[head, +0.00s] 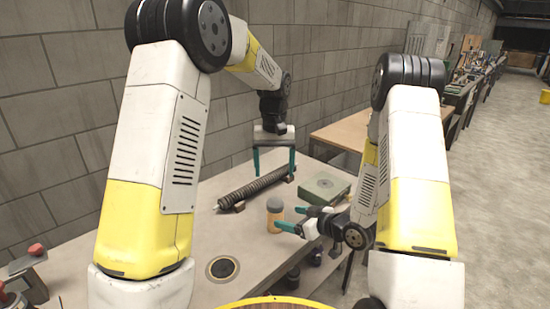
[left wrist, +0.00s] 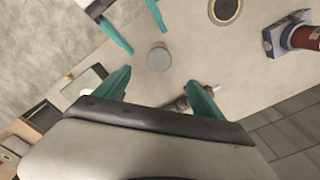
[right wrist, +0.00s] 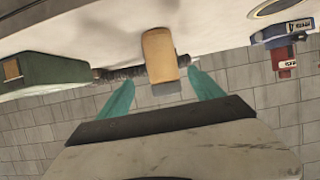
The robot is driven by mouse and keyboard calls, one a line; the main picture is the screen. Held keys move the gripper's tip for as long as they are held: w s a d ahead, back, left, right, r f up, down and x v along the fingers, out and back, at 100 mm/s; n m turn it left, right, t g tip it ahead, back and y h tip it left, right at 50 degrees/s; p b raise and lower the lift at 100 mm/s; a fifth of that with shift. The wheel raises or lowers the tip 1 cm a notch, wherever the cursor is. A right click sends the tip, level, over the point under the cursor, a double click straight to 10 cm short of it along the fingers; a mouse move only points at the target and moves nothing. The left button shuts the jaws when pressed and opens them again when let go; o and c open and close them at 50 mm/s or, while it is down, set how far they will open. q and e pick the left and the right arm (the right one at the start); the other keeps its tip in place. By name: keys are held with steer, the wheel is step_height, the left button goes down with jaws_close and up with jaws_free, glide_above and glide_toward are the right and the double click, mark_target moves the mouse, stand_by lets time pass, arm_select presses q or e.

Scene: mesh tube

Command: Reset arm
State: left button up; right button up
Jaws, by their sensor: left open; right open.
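The dark ribbed mesh tube (head: 255,187) lies on small supports on the table (head: 190,240). It is mostly hidden in the left wrist view. My left gripper (head: 274,165) is open and empty, with teal fingers pointing down near the tube's far part. My right gripper (head: 290,222) is open and lower, just right of an orange jar with a grey lid (head: 275,214). In the right wrist view the jar (right wrist: 158,58) appears ahead of the fingers, between them in the picture, with the tube (right wrist: 122,73) behind it. I cannot tell if the fingers touch the jar.
A green box (head: 325,187) sits on the table to the right. A dark round disc (head: 222,268) is at the near part. A red-topped device (head: 32,270) stands at the left. A block wall runs behind; a wooden table (head: 340,133) stands further back.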

arm_select(q)
steer(key=s+a+r+t+h, duration=0.2)
steer(key=s+a+r+t, duration=0.1)
steer(key=s+a+r, duration=0.75)
arm_select(e)
steer(key=d+r+m+h, duration=0.4)
steer(key=d+r+h, duration=0.45)
steer(key=r, duration=0.75)
arm_select(q)
steer(key=s+a+r+t, duration=0.1)
steer(key=s, duration=0.7)
steer(key=s+a+r+t, duration=0.1)
steer(key=s+a+t, duration=0.1)
steer(key=s, duration=0.6)
steer(key=shift+s+a+m, duration=0.25)
steer(key=shift+m, duration=0.05)
arm_select(e)
steer(key=s+r+m+g, duration=0.1)
steer(key=s+r, duration=0.3)
steer(key=s, duration=0.3)
steer(key=s+r+m+g+y, duration=0.1)
steer(key=s+r+m, duration=0.1)
steer(key=s, duration=0.6)
steer(key=s+r+m+g, duration=0.1)
steer(key=s+r, duration=0.4)
steer(key=s, duration=0.2)
steer(key=shift+s+d+r, duration=0.15)
steer(key=shift+r, duration=0.2)
